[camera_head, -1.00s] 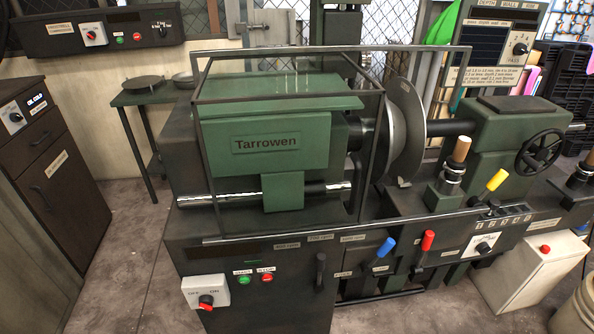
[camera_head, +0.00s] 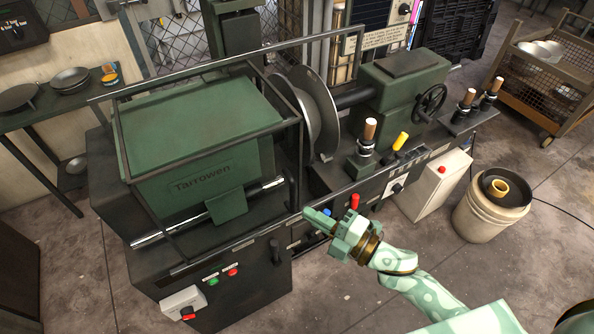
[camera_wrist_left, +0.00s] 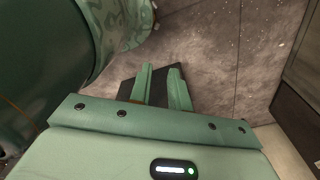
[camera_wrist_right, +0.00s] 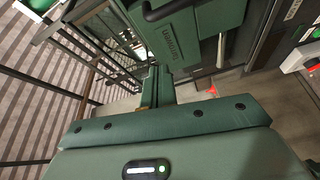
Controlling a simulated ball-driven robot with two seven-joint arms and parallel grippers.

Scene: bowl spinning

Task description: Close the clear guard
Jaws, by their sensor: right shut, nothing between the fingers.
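The clear guard (camera_head: 299,165) shows in the head view as a dark-edged box frame with see-through sides. It stands around the green headstock (camera_head: 200,170) marked Tarrowen. The grey metal disc (camera_head: 322,105) is to the right of its frame, outside it. My right gripper (camera_head: 318,219) is shut and empty, in front of the machine and just right of the guard's lower right corner; I cannot tell whether it touches anything. Its closed fingers (camera_wrist_right: 156,86) show in the right wrist view below the headstock. My left gripper (camera_wrist_left: 160,88) is open and empty over the floor, outside the head view.
A handwheel (camera_head: 430,103) is at the right end. A white bucket (camera_head: 492,210) and a wire cart (camera_head: 540,70) stand right. A side table with plates (camera_head: 68,80) is left.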

